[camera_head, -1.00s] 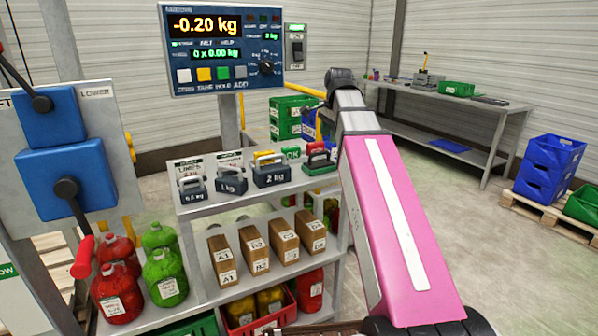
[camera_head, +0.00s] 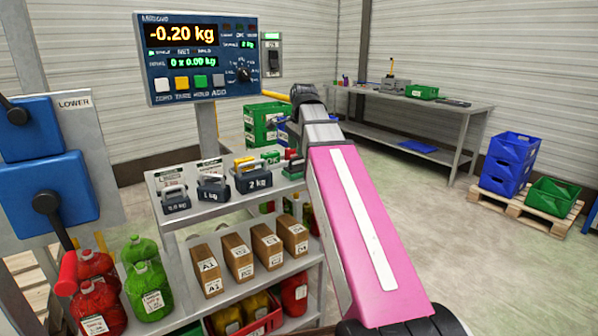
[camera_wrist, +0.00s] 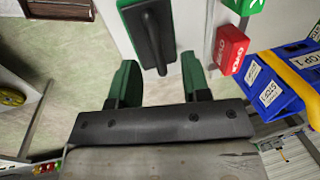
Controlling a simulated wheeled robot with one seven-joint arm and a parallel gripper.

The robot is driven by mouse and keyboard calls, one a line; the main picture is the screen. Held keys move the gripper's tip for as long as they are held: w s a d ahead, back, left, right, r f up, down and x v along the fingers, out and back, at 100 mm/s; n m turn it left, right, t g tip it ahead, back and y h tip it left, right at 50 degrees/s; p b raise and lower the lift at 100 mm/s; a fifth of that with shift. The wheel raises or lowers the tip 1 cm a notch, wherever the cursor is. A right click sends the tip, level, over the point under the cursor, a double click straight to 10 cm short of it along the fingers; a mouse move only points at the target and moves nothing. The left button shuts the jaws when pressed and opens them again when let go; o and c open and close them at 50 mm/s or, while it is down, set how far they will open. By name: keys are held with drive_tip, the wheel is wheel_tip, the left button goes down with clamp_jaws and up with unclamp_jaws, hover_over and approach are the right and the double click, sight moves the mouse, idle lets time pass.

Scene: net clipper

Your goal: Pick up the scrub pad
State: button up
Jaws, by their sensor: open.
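A dark grey block with a black bar handle, which looks like the scrub pad (camera_wrist: 138,40), lies on a pale surface in the wrist view. My gripper (camera_wrist: 158,78) is open, with its two green-faced fingers apart. The pad's near end lies just ahead of the fingertips and roughly between them; nothing is held. I cannot tell the height gap. In the head view my arm hides the gripper. A green and red item at the right end of the shelf top there is partly covered by my arm.
A red labelled block (camera_wrist: 231,48) and blue bins (camera_wrist: 275,88) with a yellow bar lie right of the fingers. In the head view, handled weights (camera_head: 213,187) stand on the shelf top beneath the scale display (camera_head: 197,58). A workbench (camera_head: 420,103) stands behind.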

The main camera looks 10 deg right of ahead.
sight(297, 159)
drive_tip(key=shift+w+f, duration=0.2)
drive_tip(key=shift+f, duration=1.05)
drive_tip(key=shift+w+f, duration=0.15)
drive_tip(key=shift+f, duration=1.05)
clamp_jaws()
